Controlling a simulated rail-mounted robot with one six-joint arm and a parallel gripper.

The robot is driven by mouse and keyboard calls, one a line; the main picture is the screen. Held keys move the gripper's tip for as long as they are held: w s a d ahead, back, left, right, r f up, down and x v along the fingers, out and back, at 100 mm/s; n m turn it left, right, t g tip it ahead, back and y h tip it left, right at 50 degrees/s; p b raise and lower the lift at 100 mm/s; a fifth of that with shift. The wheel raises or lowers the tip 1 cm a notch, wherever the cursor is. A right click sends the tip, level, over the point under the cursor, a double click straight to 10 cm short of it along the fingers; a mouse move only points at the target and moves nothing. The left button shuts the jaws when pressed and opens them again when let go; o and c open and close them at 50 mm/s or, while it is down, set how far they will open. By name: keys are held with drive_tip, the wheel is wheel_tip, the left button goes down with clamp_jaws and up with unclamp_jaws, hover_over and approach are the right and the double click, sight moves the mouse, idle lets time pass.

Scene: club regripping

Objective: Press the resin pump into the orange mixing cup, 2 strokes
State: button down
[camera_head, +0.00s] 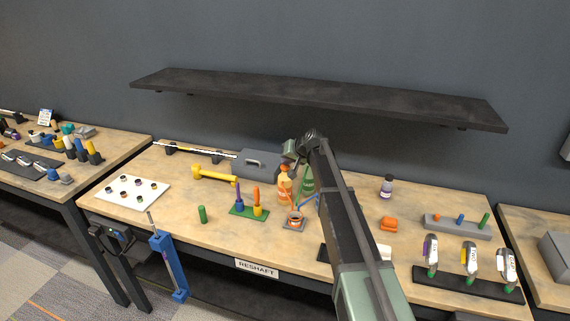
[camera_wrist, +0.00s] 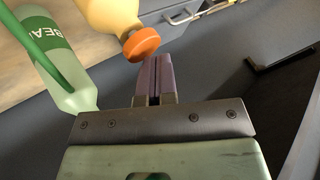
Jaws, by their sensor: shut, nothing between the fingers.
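The orange mixing cup (camera_head: 295,219) stands on a small grey mat near the front middle of the bench. Behind it is an orange bottle (camera_head: 284,188), with a green bottle (camera_head: 307,181) beside it. I cannot tell clearly which item is the resin pump. My gripper (camera_head: 289,158) is above and behind the cup, over the bottles' area. In the wrist view my gripper (camera_wrist: 156,78) has its purple fingers shut together and empty. A yellow bottle with an orange cap (camera_wrist: 141,44) is just beyond the fingertips. The green-labelled bottle (camera_wrist: 58,62) lies to their left. The cup is outside the wrist view.
A green rack (camera_head: 249,210) with upright coloured tools stands left of the cup. A dark shelf (camera_head: 310,98) hangs above the bench. My arm covers the bench right of the cup.

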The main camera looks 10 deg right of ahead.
drive_tip(key=shift+r+p, duration=1.35)
drive_tip(key=shift+p, duration=0.05)
wheel_tip(320, 180, up, 5)
drive_tip(key=p, duration=0.5)
idle(1.8)
